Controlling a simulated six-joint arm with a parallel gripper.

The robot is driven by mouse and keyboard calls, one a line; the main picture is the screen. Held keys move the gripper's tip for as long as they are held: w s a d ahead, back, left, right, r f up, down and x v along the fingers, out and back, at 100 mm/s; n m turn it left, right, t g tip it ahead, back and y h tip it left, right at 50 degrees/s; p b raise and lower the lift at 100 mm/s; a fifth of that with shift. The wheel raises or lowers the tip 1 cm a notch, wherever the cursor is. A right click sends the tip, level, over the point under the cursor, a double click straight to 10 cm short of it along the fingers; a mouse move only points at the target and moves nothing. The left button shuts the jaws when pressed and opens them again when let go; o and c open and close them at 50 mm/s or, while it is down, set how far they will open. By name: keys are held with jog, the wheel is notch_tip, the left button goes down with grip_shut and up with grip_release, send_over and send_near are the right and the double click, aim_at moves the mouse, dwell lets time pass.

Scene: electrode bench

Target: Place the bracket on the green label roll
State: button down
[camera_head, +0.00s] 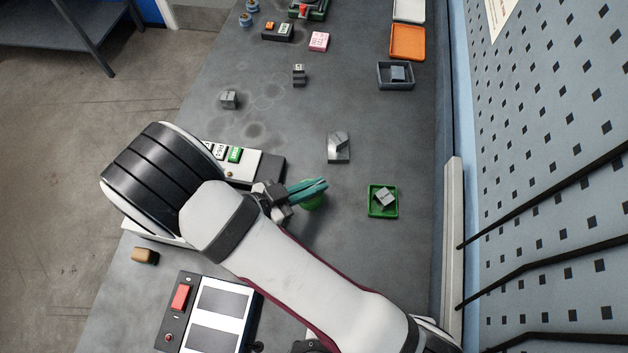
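A grey metal angled piece (339,148), which looks like the bracket, lies on the dark bench right of the middle. A round green object (313,203), which looks like the green label roll, is partly hidden beneath my gripper's fingers. My gripper (321,187) has teal fingers that lie close together in this view and point right, over the green object. Whether there is a gap between them, or whether they touch the green object, I cannot tell. I see no bracket in the fingers. The grey piece lies apart from them, farther up the picture.
A green tray (372,212) with a grey block stands right of my gripper. A dark tray (381,84) and an orange tray (407,42) are farther up. Small metal pieces (229,99) (299,75) lie upper left. The pegboard wall (540,160) bounds the right side.

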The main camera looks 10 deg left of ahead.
jog(key=c, duration=1.1)
grip_release()
jog(key=shift+f, duration=0.1)
